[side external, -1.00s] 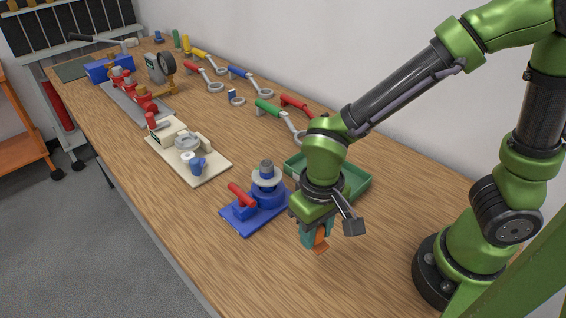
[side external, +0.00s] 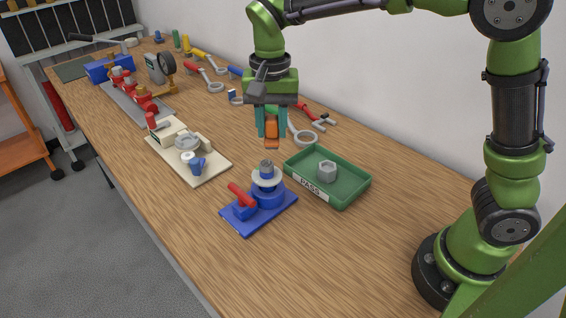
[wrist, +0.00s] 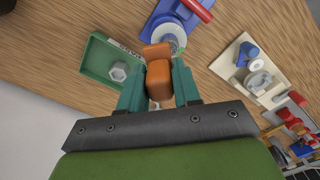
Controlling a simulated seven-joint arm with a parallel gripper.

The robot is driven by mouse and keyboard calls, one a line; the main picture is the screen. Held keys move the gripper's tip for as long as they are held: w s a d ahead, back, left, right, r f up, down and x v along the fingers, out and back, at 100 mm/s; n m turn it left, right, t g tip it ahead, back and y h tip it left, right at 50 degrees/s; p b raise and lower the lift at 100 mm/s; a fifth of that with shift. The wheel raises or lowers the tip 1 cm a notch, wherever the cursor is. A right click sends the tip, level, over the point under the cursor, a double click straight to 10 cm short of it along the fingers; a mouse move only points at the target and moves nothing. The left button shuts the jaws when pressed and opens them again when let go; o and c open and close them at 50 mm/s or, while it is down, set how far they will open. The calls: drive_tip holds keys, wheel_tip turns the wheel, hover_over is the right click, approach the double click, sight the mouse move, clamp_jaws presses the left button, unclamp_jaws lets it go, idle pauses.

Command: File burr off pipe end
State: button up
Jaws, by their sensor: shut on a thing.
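My gripper (side external: 271,122) is shut on an orange block-like tool (side external: 271,140), presumably the file, which points down between the teal fingers. The wrist view shows the orange tool (wrist: 159,85) with a flat orange part at its far end. A short grey pipe end (side external: 266,168) stands upright from a pale round collar on a blue vise (side external: 243,226) with a red handle. My gripper hangs above and behind the pipe in the side view, and the tool is apart from it. In the wrist view the tool partly covers the pipe and collar (wrist: 168,33). Any burr is too small to make out.
A green tray (side external: 345,196) marked PASS, with a grey hex nut (side external: 327,171) in it, stands right of the vise. A cream fixture board (side external: 205,176) lies to the left. Several wrenches lie along the back. The front right of the table is clear.

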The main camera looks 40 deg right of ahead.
sight(273, 146)
drive_tip(key=shift+f, duration=2.7)
drive_tip(key=shift+w+f, duration=0.5)
drive_tip(key=shift+f, duration=0.35)
drive_tip(key=shift+c, duration=0.4)
drive_tip(key=shift+w+a, duration=0.15)
drive_tip(key=shift+w, duration=1.35)
drive_tip(key=shift+s+r, duration=0.2)
drive_tip(key=shift+s, duration=1.85)
drive_tip(key=shift+r, duration=4.1)
